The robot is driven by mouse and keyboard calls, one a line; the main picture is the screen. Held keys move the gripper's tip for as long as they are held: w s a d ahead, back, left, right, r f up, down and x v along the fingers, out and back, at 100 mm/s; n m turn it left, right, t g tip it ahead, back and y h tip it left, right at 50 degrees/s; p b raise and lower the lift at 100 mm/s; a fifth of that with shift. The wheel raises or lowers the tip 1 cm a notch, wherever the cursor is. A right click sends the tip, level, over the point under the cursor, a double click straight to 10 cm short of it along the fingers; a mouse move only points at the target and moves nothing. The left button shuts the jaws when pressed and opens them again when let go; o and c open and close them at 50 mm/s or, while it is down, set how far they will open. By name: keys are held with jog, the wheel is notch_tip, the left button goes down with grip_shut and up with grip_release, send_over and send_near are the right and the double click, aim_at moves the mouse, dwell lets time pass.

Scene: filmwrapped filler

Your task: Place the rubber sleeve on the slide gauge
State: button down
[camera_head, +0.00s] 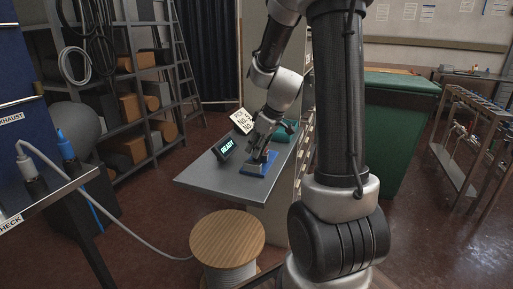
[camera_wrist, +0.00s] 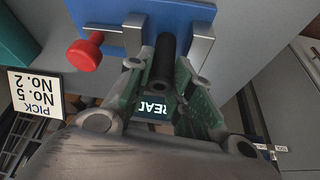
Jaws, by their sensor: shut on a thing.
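The rubber sleeve (camera_wrist: 163,62) is a black hollow tube in the wrist view, its open end facing the camera. My gripper (camera_wrist: 165,88) is shut on it, with greenish fingers on either side. The slide gauge has a blue base (camera_wrist: 180,11), grey metal jaws (camera_wrist: 202,42) and a red knob (camera_wrist: 84,53). The sleeve lies between the gauge's grey jaws in this view; whether it touches them I cannot tell. In the head view, my gripper (camera_head: 262,142) is right above the gauge's blue base (camera_head: 256,168), and the sleeve cannot be made out.
The gauge stands on a grey table (camera_head: 215,178). A READY display (camera_head: 224,148) is left of it, with a white sign (camera_head: 242,121) and a teal object (camera_head: 287,131) behind. A wooden-topped spool (camera_head: 228,238) stands in front. The table's left part is clear.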

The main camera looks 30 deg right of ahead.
jog(key=shift+f, duration=0.15)
jog(key=c, duration=1.3)
grip_release()
jog(key=shift+o, duration=0.2)
jog(key=v, duration=1.2)
jog(key=s+a+r+m+h, duration=0.1)
jog(key=s+a+m, duration=0.1)
jog(key=s, duration=0.7)
jog(key=s+a+r+m+h, duration=0.1)
jog(key=s+a, duration=0.4)
jog(key=s, duration=0.5)
jog(key=shift+a+r+m, duration=0.15)
jog(key=shift+r+m, duration=0.35)
jog(key=shift+m, duration=0.7)
jog(key=shift+s, duration=0.1)
